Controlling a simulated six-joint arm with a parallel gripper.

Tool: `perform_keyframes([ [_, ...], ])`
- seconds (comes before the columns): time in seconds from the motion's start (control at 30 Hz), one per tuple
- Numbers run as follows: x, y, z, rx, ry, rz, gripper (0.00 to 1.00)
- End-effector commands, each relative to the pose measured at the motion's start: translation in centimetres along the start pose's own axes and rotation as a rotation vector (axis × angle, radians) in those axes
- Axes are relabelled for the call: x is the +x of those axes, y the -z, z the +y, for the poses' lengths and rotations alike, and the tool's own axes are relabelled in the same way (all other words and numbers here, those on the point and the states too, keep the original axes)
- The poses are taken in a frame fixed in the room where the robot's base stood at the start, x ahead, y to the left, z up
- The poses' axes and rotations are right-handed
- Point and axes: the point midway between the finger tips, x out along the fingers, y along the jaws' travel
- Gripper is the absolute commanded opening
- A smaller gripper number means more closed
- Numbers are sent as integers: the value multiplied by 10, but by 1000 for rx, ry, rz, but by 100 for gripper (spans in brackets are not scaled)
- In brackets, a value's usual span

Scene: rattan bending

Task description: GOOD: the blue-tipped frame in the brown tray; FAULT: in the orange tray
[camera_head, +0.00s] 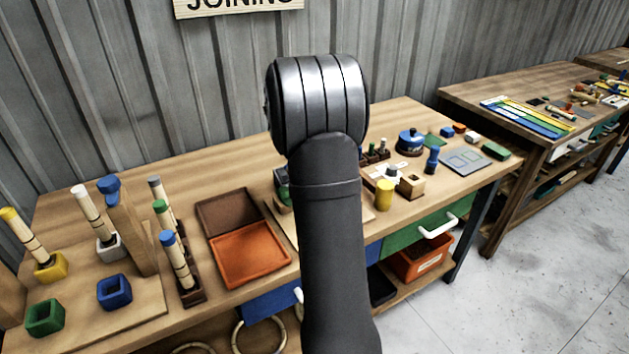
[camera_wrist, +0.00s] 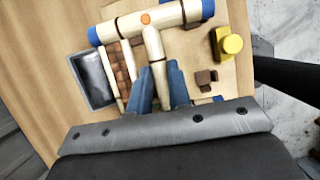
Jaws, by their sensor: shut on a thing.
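In the wrist view, the blue-tipped frame (camera_wrist: 178,16) is a T of pale rattan with blue ends, dark bands and an orange dot at the joint. My gripper (camera_wrist: 160,76) has its two blue-grey fingers on either side of the frame's stem and is shut on it. In the head view my arm hides the gripper and the frame. The brown tray (camera_head: 226,196) lies empty on the bench, left of my arm. The orange tray (camera_head: 251,254) lies empty in front of it, nearer the bench's front edge.
Coloured posts in sockets stand on a board (camera_head: 75,260) at the left, with a dark rack of capped sticks (camera_head: 190,290) beside the orange tray. A yellow cylinder (camera_head: 384,196) and small blocks stand right of my arm. A grey-lined box (camera_wrist: 95,80) shows in the wrist view.

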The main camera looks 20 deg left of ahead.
Motion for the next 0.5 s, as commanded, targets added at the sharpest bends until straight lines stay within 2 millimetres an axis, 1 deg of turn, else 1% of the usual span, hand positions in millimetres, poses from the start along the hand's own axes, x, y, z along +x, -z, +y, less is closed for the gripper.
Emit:
perform_keyframes([
  [0.17, -7, 12, 33, 137, 58, 0, 0],
  [0.3, -13, 25, 63, 287, 119, 0, 0],
  [0.5, -23, 43, 99, 480, 199, 0, 0],
])
